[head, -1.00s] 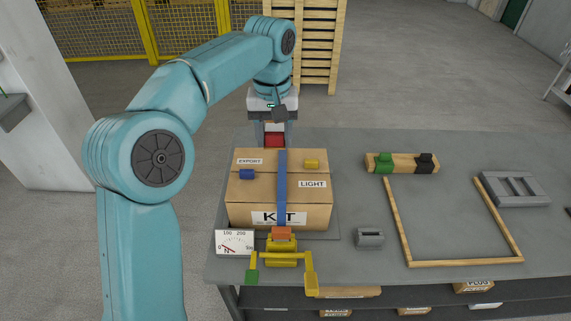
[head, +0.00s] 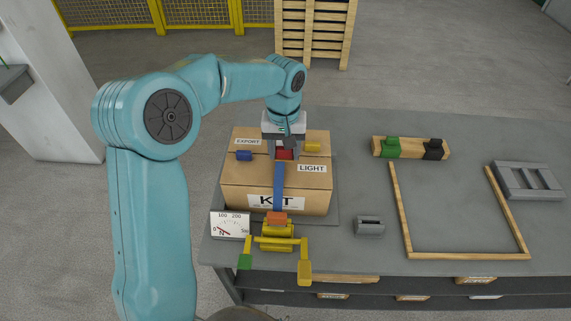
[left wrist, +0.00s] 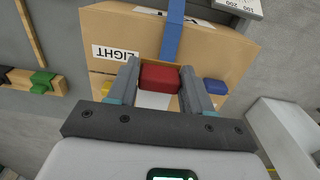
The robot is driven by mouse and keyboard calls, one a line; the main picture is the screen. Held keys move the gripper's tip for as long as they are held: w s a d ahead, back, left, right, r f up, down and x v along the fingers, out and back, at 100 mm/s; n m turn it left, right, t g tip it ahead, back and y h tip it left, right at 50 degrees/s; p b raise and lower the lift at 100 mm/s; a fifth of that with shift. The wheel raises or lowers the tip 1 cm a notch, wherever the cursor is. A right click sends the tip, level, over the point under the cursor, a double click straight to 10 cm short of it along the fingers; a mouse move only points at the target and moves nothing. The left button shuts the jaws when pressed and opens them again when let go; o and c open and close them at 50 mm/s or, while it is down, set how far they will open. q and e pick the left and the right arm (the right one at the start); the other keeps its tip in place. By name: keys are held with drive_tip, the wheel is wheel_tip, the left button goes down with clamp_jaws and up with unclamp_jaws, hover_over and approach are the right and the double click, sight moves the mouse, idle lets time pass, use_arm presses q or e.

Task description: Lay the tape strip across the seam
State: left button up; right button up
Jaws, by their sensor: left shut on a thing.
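My left gripper (head: 284,150) is shut on a red block (left wrist: 160,77) over the cardboard box (head: 235,172). A blue strip (head: 279,180) runs from the red block toward the front of the box. Its near end is at an orange block (head: 278,219) on a yellow fixture (head: 276,232). In the left wrist view the blue strip (left wrist: 172,38) extends from the red block over the box top. The seam is a thin line (head: 238,157) running sideways on the box top, partly hidden by my gripper. I cannot tell whether the strip touches the cardboard.
Blue (head: 244,155) and yellow (head: 312,147) blocks sit on the box. A newton dial (head: 230,224) stands at the front left. To the right are a small grey holder (head: 369,225), a wooden frame (head: 401,215), a block rack (head: 408,149) and a grey slotted tray (head: 528,181).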

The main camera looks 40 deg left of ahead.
sight(285, 176)
use_arm(q)
drive_tip(key=shift+w+d+f, duration=0.15)
drive_tip(key=shift+w+f, duration=0.05)
drive_tip(key=shift+f, duration=0.45)
drive_tip(key=shift+w+d+f, duration=0.1)
drive_tip(key=shift+w+f, duration=0.05)
drive_tip(key=shift+f, duration=0.45)
wheel_tip(285, 176, down, 4)
drive_tip(key=shift+s+a+f+p, duration=0.1)
drive_tip(key=shift+s+p, duration=0.05)
drive_tip(key=shift+p, duration=0.15)
drive_tip(key=shift+f, duration=0.15)
drive_tip(key=shift+s, duration=0.25)
drive_tip(key=shift+f+b, duration=0.15)
drive_tip(key=shift+b, duration=0.2)
drive_tip(key=o, duration=1)
drive_tip(key=shift+w, duration=0.35)
drive_tip(key=shift+s, duration=0.2)
drive_tip(key=shift+r+p, duration=0.35)
drive_tip(key=shift+w+r, duration=0.15)
drive_tip(key=shift+r, duration=0.1)
wheel_tip(285, 176, up, 11)
drive_tip(key=shift+f+b, duration=0.1)
drive_tip(key=shift+b, duration=0.25)
drive_tip(key=shift+s+r, duration=0.2)
drive_tip(key=shift+r, duration=0.15)
drive_tip(key=shift+w, duration=0.1)
